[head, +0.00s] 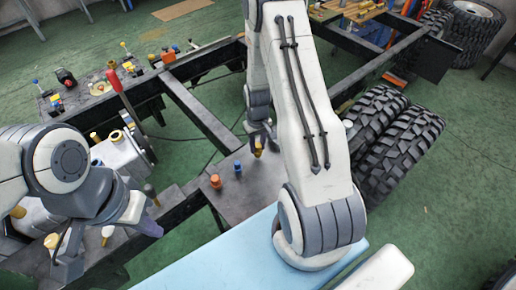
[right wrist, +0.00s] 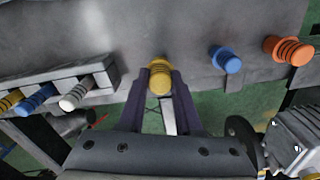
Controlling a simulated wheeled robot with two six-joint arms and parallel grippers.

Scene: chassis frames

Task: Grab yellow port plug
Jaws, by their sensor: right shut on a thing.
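The yellow port plug (right wrist: 160,78) is between the fingertips of my right gripper (right wrist: 160,92) in the right wrist view. The gripper is shut on it. In the head view the yellow plug (head: 258,149) shows small beneath my right gripper (head: 259,142), at the far edge of the grey plate (head: 240,203). I cannot tell whether it is seated in the plate or lifted clear. My left gripper (head: 108,248) is at the lower left, its dark fingers spread apart, with nothing seen held between them.
A blue plug (right wrist: 226,60) and an orange plug (right wrist: 288,50) stand beside the yellow one. A slotted holder (right wrist: 62,93) with several plugs is at the left of the wrist view. Dark frame rails (head: 195,112) and tyres (head: 400,145) surround the plate. A light blue surface (head: 235,258) lies in front.

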